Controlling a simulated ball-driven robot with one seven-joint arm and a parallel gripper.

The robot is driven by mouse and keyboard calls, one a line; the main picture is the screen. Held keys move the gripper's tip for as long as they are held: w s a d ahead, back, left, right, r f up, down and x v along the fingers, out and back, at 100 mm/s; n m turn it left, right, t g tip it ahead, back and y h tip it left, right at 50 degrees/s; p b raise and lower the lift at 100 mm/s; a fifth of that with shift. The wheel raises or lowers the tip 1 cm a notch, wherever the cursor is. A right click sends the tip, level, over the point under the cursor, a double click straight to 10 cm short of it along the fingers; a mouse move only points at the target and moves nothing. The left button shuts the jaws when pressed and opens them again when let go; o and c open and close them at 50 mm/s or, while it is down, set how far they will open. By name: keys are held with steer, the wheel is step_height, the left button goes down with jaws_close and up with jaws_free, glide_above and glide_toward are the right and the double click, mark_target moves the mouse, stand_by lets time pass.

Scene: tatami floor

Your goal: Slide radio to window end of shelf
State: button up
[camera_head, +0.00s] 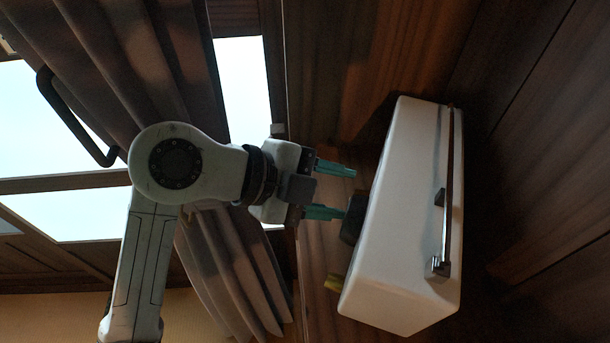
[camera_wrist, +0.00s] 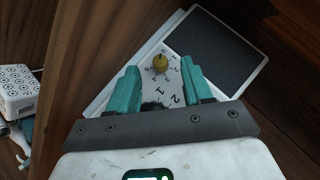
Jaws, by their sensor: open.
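The radio (camera_head: 395,220) is a white box with rounded edges and a bar handle along its right face in the head view. It stands against dark wood. Its left face carries a dark knob and a yellow knob. In the wrist view the radio's front (camera_wrist: 207,30) shows a yellow knob, printed numerals and a dark panel. My gripper (camera_head: 350,191) has teal fingers, apart and empty, pointing at that face. The lower fingertip is close to the dark knob; contact cannot be told. In the wrist view, the fingers (camera_wrist: 159,66) flank the yellow knob from below.
The bright window (camera_head: 245,85) and grey-brown curtains (camera_head: 150,65) are on the left of the head view. Dark wooden boards (camera_head: 560,130) lie right of the radio. A white box with a pattern of round marks (camera_wrist: 18,88) is at the wrist view's left edge.

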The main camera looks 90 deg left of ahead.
steer(key=shift+x, duration=1.1)
jaws_close()
stand_by(0.8)
